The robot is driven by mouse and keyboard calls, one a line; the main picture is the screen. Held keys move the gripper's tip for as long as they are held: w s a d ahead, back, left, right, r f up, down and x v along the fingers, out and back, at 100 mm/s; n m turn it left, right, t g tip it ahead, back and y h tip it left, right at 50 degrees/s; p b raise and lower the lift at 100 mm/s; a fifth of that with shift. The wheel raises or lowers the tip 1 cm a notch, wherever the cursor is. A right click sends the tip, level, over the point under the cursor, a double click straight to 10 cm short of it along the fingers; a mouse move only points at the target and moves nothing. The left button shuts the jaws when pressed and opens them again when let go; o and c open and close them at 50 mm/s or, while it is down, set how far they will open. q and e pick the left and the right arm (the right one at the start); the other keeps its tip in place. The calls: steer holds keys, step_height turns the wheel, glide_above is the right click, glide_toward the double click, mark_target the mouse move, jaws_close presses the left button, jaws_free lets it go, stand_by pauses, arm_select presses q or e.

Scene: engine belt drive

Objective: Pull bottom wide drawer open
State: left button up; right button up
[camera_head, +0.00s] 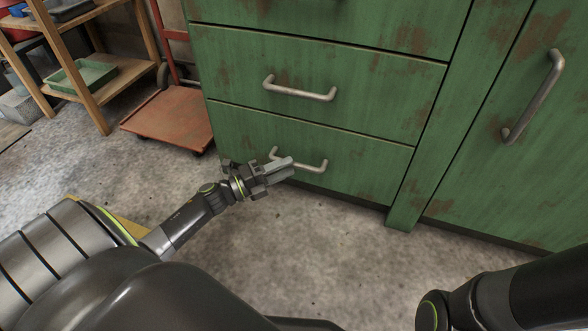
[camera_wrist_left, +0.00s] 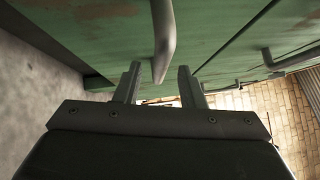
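The bottom wide drawer (camera_head: 350,165) is a green, rust-stained front low on the cabinet, and it looks closed. Its grey bar handle (camera_head: 313,166) is partly hidden behind my left gripper (camera_head: 283,168). In the left wrist view the handle (camera_wrist_left: 163,40) reaches down between the two spread fingers of my left gripper (camera_wrist_left: 160,85). The fingers are open, with a gap visible on each side of the bar. My right arm enters at the lower right of the head view, but its gripper is outside the frame.
Another drawer with a bar handle (camera_head: 299,90) is above. A cabinet door with a long handle (camera_head: 533,97) is at the right. A red cart (camera_head: 168,120) and wooden shelf (camera_head: 88,70) stand at the left. The concrete floor (camera_head: 290,250) before the drawer is clear.

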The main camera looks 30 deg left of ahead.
arm_select(q)
steer(key=shift+b+x, duration=0.35)
steer(key=shift+x, duration=1.3)
jaws_close()
